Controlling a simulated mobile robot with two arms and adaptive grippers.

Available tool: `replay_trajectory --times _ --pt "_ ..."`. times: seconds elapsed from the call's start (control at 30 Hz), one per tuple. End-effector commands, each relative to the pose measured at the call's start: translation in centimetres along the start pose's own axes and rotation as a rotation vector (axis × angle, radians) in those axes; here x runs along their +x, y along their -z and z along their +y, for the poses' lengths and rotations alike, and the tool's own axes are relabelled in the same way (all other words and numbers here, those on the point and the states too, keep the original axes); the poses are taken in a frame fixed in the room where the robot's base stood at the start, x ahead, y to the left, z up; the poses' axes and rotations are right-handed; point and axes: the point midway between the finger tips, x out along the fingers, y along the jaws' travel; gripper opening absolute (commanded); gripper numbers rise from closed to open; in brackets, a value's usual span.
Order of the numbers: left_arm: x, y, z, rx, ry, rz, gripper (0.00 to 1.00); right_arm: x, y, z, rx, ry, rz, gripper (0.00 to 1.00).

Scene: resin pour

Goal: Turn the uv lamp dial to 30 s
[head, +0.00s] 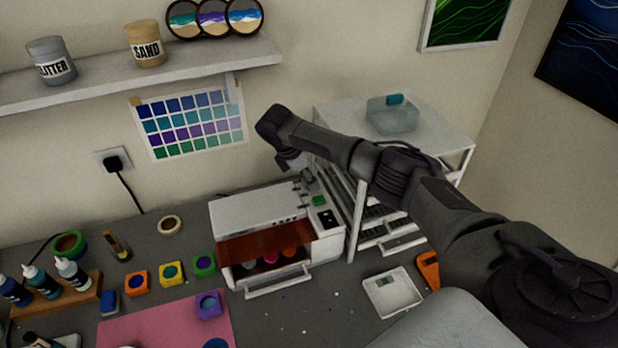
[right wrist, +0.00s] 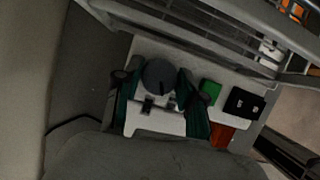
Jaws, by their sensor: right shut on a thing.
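The uv lamp (head: 262,212) is a white box on the bench against the wall, with an orange-tinted front opening and several round pieces inside. My right gripper (head: 306,181) reaches down to the right end of its top. In the right wrist view, the dark round dial (right wrist: 160,74) sits between the two green-sided fingers of my right gripper (right wrist: 157,88), which is shut on it. The dial's setting cannot be read. Next to the dial are a green button (right wrist: 210,92) and a black panel with small light marks (right wrist: 243,103). My left gripper is not in view.
A white rack (head: 440,122) with a clear container (head: 392,118) on top stands close right of the lamp. A small white scale (head: 392,292) lies in front of the rack. Small colored molds (head: 171,274) and bottles (head: 72,274) stand to the left.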

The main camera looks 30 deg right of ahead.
Motion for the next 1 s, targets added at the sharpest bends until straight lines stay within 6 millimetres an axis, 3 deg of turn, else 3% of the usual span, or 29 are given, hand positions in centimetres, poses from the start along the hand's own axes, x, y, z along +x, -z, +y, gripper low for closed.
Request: replay_trajectory --times 0.47,1.0 --pt "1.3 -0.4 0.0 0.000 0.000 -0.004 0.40 0.2 0.2 0.2 0.422 0.176 0.002 0.05" --pt "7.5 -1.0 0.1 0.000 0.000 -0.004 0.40 0.6 0.1 0.5 0.857 0.353 0.003 0.05"
